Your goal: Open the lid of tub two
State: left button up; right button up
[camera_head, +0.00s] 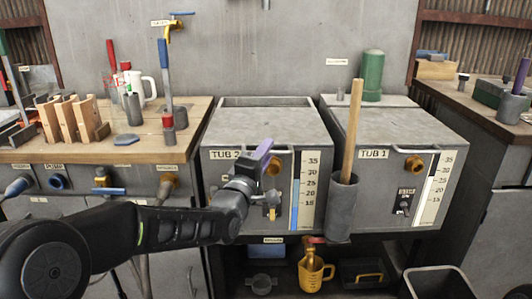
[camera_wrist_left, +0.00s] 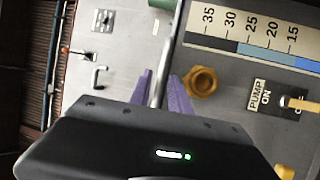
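Tub two (camera_head: 222,167) is the left grey tub in the head view, labelled TUB 2, with a level scale and a brass fitting on its front. Its lid (camera_head: 255,125) lies flat and closed on top. My left gripper (camera_head: 265,152), with purple fingers, is at the upper front of tub two, near the lid's front edge, and hides part of it. In the left wrist view, the fingers (camera_wrist_left: 163,88) are apart, one on each side of a pale grey bar that looks like the lid handle (camera_wrist_left: 161,70). Contact is not clear. My right gripper is not in view.
Tub one (camera_head: 380,185) stands right of tub two. A grey holder (camera_head: 342,212) with a wooden stick (camera_head: 353,130) stands between their fronts. A wooden bench (camera_head: 90,150) with tools is at the left. A yellow jug (camera_head: 313,272) sits on the shelf below.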

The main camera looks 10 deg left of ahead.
pick_arm(q)
grip_shut()
dwell(1.1)
